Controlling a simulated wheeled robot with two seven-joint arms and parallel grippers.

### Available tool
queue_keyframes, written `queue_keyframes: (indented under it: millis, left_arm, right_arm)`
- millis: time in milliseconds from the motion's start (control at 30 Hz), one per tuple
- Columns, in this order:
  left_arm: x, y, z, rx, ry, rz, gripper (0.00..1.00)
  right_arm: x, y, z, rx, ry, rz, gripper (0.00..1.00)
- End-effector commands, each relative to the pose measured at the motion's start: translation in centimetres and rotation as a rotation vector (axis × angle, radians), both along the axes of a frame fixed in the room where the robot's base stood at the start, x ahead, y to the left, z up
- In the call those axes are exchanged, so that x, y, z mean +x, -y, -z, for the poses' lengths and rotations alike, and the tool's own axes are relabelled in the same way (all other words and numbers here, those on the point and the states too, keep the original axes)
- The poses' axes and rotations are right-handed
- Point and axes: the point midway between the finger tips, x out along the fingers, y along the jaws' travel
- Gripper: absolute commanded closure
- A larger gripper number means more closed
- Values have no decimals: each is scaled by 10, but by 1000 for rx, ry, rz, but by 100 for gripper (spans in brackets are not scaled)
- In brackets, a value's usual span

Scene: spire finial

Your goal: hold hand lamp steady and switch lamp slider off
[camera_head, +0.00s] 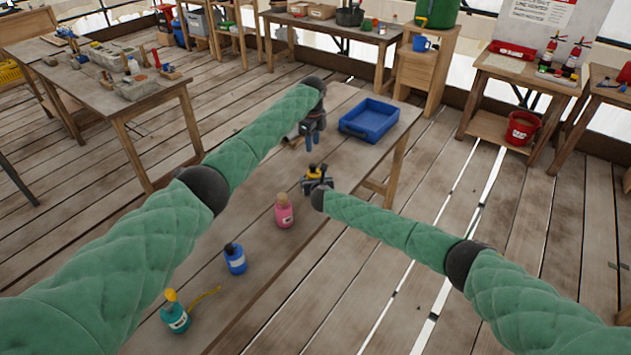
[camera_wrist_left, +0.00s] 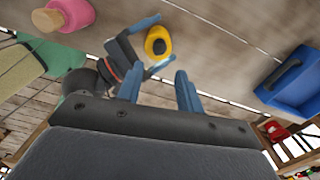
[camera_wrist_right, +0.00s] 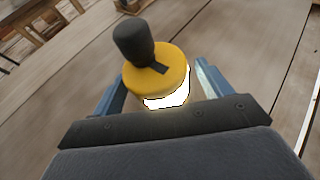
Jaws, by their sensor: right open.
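The hand lamp (camera_wrist_right: 155,75) is yellow with a black knob-like top, and a bright white patch glows on its near side in the right wrist view. It stands on the table and shows small in the head view (camera_head: 313,171). My right gripper (camera_wrist_right: 160,90) is open, its blue fingers on either side of the lamp; I cannot tell if they touch it. The left wrist view shows the lamp (camera_wrist_left: 158,42) between those fingers from above. My left gripper (camera_wrist_left: 158,88) is open and empty, above and beyond the lamp. I cannot clearly make out the slider.
A blue tray (camera_head: 368,121) lies at the table's far end. A pink bottle (camera_head: 284,211), a blue bottle (camera_head: 235,259) and a teal bottle (camera_head: 174,316) stand along the table nearer me. The tabletop between them is clear.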

Motion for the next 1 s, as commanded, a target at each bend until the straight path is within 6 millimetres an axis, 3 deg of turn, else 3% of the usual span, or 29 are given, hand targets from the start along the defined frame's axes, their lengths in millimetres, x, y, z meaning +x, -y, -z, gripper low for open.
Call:
queue_keyframes:
  millis: [133, 400, 600, 767, 1000]
  left_arm:
    - [0, 0, 0, 0, 0, 0, 64]
    - [0, 0, 0, 0, 0, 0, 64]
    - [-1, -1, 3, -12, 6, -38, 100]
    - [-5, -4, 13, -59, 25, -187, 100]
    - [-14, -14, 28, -174, 52, -536, 100]
  right_arm:
    - [0, 0, 0, 0, 0, 0, 23]
    - [0, 0, 0, 0, 0, 1, 74]
    - [0, 0, 0, 0, 0, 1, 74]
    - [0, 1, 0, 0, 0, 1, 74]
    - [0, 1, 0, 0, 0, 1, 74]
